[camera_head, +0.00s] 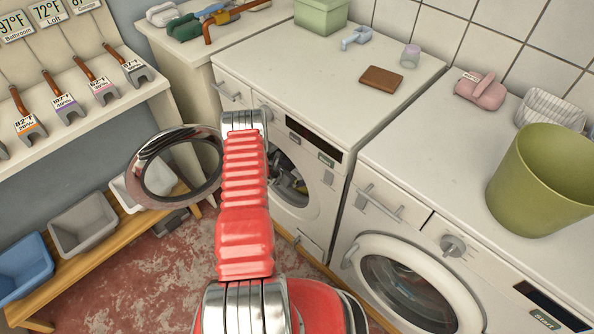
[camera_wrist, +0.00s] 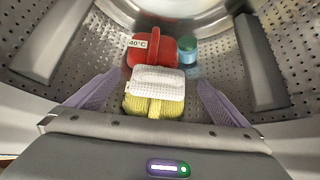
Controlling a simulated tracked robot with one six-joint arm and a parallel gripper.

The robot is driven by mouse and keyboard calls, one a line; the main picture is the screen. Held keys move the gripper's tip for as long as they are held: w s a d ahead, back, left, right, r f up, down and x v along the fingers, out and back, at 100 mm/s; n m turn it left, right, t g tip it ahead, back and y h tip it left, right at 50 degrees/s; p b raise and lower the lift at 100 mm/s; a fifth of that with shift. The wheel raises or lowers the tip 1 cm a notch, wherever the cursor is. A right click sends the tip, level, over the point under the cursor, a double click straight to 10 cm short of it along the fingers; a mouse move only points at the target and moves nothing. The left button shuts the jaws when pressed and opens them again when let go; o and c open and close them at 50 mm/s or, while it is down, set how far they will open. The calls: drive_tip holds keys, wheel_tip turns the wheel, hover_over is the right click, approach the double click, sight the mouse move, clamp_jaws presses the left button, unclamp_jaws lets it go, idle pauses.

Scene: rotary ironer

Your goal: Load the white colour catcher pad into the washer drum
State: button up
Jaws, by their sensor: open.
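The white pad (camera_wrist: 158,82), with a dimpled surface, lies inside a perforated metal drum (camera_wrist: 70,68) in the wrist view. It rests on or against a yellow ribbed item (camera_wrist: 150,107). My gripper (camera_wrist: 159,84) is inside the drum, its two purple-grey fingers spread wide on either side of the pad and yellow item. The fingers look apart from both, and nothing is held. In the head view, the left washer (camera_head: 325,195) has its round door (camera_head: 137,172) swung open to the left. My arm hides much of its opening.
A red item labelled 40°C (camera_wrist: 150,57) and a teal cylinder (camera_wrist: 187,50) lie deeper in the drum. Drum paddles stand left and right (camera_wrist: 259,65). A second machine (camera_head: 408,285) stands at right, with a green bin (camera_head: 540,185) on top.

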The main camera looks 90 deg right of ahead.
drive_tip(key=v, duration=1.3)
drive_tip(key=shift+w+a+r, duration=0.2)
drive_tip(key=shift+w, duration=0.05)
drive_tip(key=shift+w, duration=0.1)
idle(0.9)
